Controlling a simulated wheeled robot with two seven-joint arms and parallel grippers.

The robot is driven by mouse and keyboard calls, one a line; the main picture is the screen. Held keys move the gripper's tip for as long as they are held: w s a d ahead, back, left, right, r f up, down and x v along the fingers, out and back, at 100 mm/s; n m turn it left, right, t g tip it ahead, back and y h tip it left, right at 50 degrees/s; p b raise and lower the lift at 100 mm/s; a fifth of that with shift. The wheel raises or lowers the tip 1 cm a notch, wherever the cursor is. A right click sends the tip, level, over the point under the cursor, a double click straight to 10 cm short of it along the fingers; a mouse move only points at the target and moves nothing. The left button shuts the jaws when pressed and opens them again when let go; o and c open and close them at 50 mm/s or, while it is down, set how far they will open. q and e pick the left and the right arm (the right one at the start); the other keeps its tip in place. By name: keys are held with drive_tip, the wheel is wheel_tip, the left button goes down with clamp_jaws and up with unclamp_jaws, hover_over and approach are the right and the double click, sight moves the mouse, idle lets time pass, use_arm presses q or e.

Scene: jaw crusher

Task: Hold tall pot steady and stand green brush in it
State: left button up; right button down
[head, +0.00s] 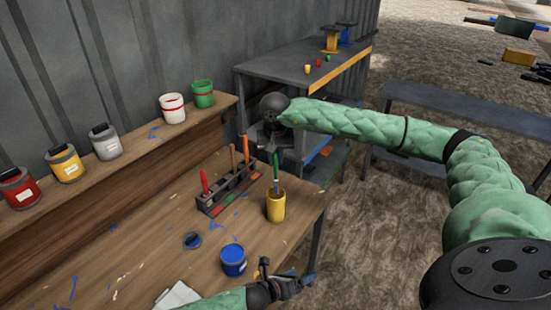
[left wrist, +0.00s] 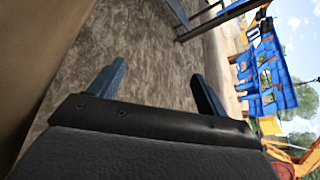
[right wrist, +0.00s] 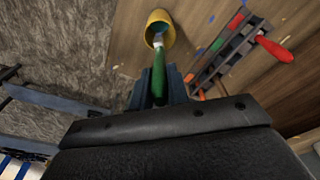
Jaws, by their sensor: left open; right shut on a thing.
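The tall yellow pot (head: 275,207) stands upright on the wooden bench near its right edge. The green brush (head: 276,168) is upright with its handle in my right gripper (head: 274,150). Its lower end is at the pot's mouth. In the right wrist view, the green handle (right wrist: 159,78) is between the fingers (right wrist: 160,90), and the pale ferrule reaches into the opening of the pot (right wrist: 160,24); the bristles are hidden. My left gripper (head: 292,285) is open and empty, low at the bench's front edge, apart from the pot; its spread fingers show in the left wrist view (left wrist: 158,85).
A dark brush rack (head: 226,188) with red- and orange-handled brushes stands just left of the pot. A blue paint can (head: 233,260) and its lid (head: 192,240) are in front. Several paint cans line the back shelf (head: 135,150). A metal table (head: 300,70) stands behind.

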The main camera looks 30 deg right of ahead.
use_arm(q)
drive_tip(key=w+r+m, duration=0.1)
drive_tip(key=w+r, duration=0.1)
drive_tip(key=w, duration=0.1)
drive_tip(key=w+r+m+t, duration=0.1)
drive_tip(key=w+r, duration=0.2)
drive_tip(key=w+r+m+t, duration=0.1)
drive_tip(key=w+r, duration=0.1)
drive_tip(key=w, duration=0.2)
drive_tip(key=shift+w+a+r, duration=0.1)
drive_tip(key=shift+a+r, duration=0.25)
drive_tip(key=shift+r, duration=0.05)
drive_tip(key=w+a+r+m, duration=0.1)
drive_tip(key=w+r+m, duration=0.2)
drive_tip(key=w, duration=0.6)
drive_tip(key=w+a+r+m, duration=0.2)
drive_tip(key=w+r+m, duration=0.1)
drive_tip(key=w, duration=0.7)
drive_tip(key=g, duration=0.3)
approach(269, 214)
drive_tip(key=shift+w+d+f+h, duration=0.15)
drive_tip(key=shift+d, duration=0.3)
drive_tip(key=shift+w+d+f+h, duration=0.15)
drive_tip(key=shift+d+f, duration=0.05)
drive_tip(key=shift+d, duration=0.25)
drive_tip(key=shift+s+d+f, duration=0.15)
drive_tip(key=shift+f, duration=0.25)
drive_tip(key=shift+x, duration=4.95)
drive_tip(key=shift+r, duration=0.1)
drive_tip(key=c, duration=0.6)
